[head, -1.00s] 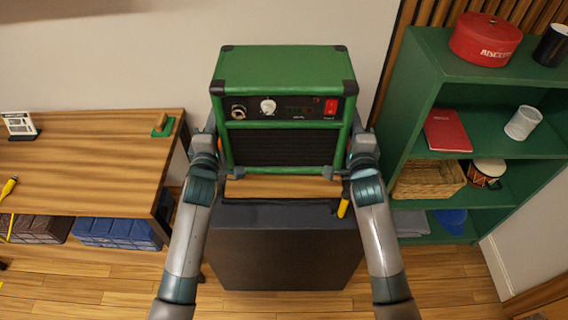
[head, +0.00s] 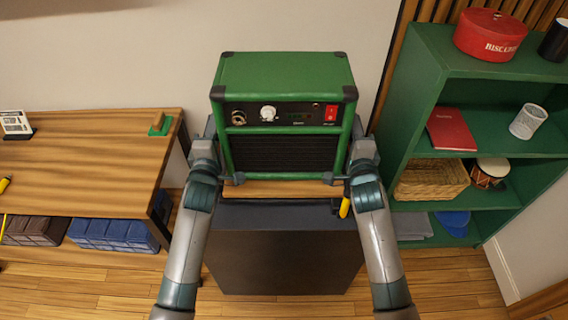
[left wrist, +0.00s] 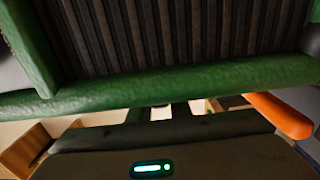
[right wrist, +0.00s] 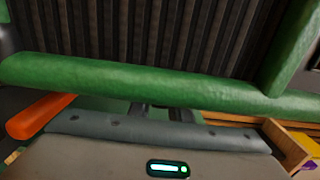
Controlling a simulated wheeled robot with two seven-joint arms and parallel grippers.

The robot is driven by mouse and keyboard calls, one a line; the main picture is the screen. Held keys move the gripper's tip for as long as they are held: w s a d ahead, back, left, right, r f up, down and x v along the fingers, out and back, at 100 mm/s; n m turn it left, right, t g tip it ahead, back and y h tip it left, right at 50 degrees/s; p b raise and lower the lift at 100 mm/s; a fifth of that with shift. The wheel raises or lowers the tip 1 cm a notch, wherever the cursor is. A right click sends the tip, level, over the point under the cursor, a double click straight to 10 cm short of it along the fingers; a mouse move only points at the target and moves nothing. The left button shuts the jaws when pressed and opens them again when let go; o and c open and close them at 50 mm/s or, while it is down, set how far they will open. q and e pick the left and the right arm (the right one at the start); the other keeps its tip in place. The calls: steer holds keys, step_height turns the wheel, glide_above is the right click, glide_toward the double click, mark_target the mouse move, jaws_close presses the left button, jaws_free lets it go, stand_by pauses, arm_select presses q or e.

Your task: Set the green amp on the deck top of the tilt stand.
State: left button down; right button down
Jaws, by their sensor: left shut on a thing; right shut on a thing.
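The green amp (head: 283,150) is upright in the head view, with its dark grille and control panel facing me. My left gripper (head: 236,179) and my right gripper (head: 329,178) are both shut on its lower front edge, one near each corner. The green lower edge also crosses the left wrist view (left wrist: 190,86) and the right wrist view (right wrist: 130,80). A wooden surface (head: 275,190), apparently the deck top of the tilt stand, shows as a strip just below the amp. Whether the amp touches it is hidden.
A dark box (head: 280,255) stands in front, with a yellow handle (head: 344,208) at its upper right. A wooden bench (head: 85,165) is on the left. A green shelf (head: 480,105) with several items stands close on the right.

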arm_select(q)
steer(key=shift+f+b, duration=0.2)
steer(key=shift+b, duration=0.2)
arm_select(e)
steer(key=shift+f, duration=0.2)
arm_select(q)
steer(key=c, duration=1.6)
jaws_free()
steer(key=shift+f, duration=0.1)
steer(key=shift+c, duration=0.2)
arm_select(e)
steer(key=c, duration=1.6)
jaws_free()
steer(key=shift+f, duration=0.15)
steer(key=shift+c, duration=0.2)
arm_select(q)
steer(key=shift+s, duration=0.15)
arm_select(e)
steer(key=shift+s, duration=0.15)
arm_select(q)
steer(key=o, duration=0.8)
steer(key=s, duration=1.2)
arm_select(e)
steer(key=shift+o, duration=0.3)
